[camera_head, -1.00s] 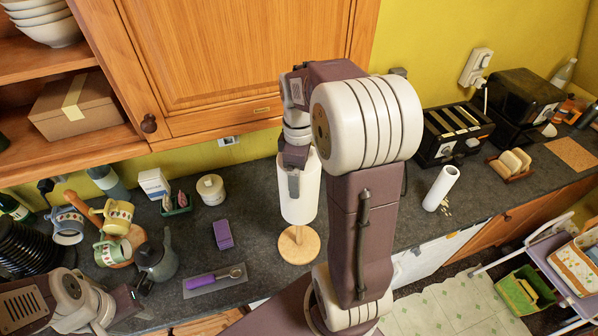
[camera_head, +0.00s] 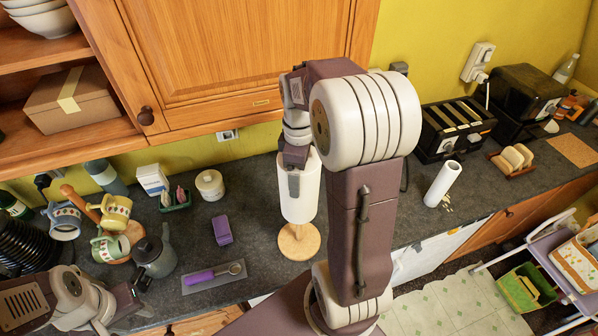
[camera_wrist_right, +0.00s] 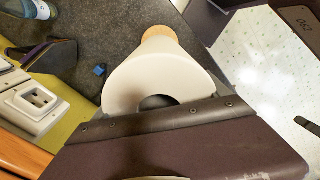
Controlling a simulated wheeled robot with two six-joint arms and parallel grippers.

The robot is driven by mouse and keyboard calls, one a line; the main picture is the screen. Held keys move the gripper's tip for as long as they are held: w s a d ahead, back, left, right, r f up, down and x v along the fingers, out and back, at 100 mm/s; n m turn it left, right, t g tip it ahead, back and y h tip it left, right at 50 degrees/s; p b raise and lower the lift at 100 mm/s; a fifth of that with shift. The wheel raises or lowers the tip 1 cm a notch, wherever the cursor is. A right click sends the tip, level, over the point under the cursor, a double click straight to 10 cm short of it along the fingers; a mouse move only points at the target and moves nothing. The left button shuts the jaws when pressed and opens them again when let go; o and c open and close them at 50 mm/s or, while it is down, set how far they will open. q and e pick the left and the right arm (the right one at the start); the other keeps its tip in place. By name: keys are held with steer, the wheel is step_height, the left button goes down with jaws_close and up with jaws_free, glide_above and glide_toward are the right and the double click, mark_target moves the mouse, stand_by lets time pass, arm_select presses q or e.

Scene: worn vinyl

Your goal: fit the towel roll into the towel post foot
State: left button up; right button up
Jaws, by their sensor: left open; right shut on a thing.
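The white towel roll (camera_head: 299,198) hangs upright over the wooden towel post foot (camera_head: 287,249) on the dark counter. My right gripper (camera_head: 294,172) is shut on the roll near its upper end. A short piece of wooden post shows between the roll's lower end and the round base, so the roll is clear of the base. Whether the post is inside the roll is hidden. In the right wrist view the roll (camera_wrist_right: 122,82) shows its open end, with the pale wooden foot (camera_wrist_right: 160,32) beyond it. My left gripper (camera_head: 138,300) is open and empty at lower left.
A grey kettle (camera_head: 154,256), a mug tree with mugs (camera_head: 117,212) and a purple-handled tool (camera_head: 206,275) stand or lie left of the foot. Right are another white roll (camera_head: 442,184), a toaster (camera_head: 452,129) and a toast rack (camera_head: 512,160).

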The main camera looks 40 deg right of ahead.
steer(key=shift+f+b, duration=1.75)
steer(key=shift+f, duration=1)
steer(key=shift+f+b, duration=2.05)
steer(key=shift+f, duration=0.95)
steer(key=shift+f+b, duration=2.05)
steer(key=shift+f, duration=0.85)
steer(key=shift+f+b, duration=0.65)
steer(key=shift+f, duration=0.35)
steer(key=o, duration=1.8)
step_height(320, 180, up, 9)
steer(key=shift+r, duration=0.1)
